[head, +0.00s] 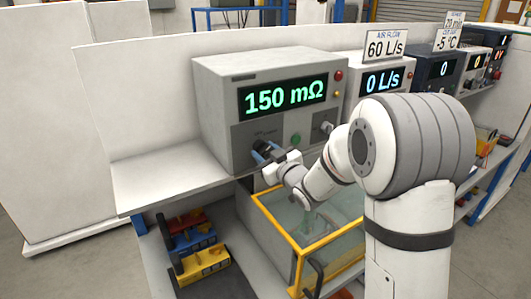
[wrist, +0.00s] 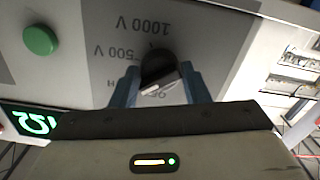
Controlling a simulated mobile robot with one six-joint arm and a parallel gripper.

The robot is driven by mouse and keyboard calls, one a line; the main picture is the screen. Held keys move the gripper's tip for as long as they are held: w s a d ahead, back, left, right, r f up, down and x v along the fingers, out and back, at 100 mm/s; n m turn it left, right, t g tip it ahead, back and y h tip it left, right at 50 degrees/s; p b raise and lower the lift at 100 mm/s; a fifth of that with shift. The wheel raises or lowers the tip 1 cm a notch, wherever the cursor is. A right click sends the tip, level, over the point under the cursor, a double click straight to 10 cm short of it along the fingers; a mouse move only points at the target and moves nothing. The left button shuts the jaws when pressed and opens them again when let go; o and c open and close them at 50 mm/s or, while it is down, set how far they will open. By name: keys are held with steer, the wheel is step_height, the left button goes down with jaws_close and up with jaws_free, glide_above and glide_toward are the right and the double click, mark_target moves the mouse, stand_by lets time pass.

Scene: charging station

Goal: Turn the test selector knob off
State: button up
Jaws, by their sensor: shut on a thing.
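The test selector knob (wrist: 157,64) is a dark round knob on the grey panel of the tester (head: 222,93), whose display reads 150 mΩ. In the wrist view the panel is upside down, with 1000 V and 500 V marks around the knob and other marks partly hidden. My gripper (wrist: 160,72) has its two blue fingers shut on the knob, one on each side. A pale bar shows on the knob's near part; I cannot tell which mark it points to. In the head view my gripper (head: 266,152) is at the panel's lower left and hides most of the knob.
A green button (head: 295,139) is right of my gripper, with another dark control (head: 326,128) beyond it. A yellow-rimmed tank (head: 283,233) stands below. The shelf (head: 155,178) left of the tester is clear.

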steer(key=shift+c, duration=1.3)
steer(key=shift+f, duration=0.1)
steer(key=shift+f+b, duration=0.1)
steer(key=shift+b, duration=0.4)
steer(key=n+b, duration=0.9)
steer(key=b, duration=0.8)
steer(key=shift+n, duration=0.4)
steer(key=o, duration=1)
steer(key=shift+r, duration=0.25)
steer(key=shift+c, duration=0.2)
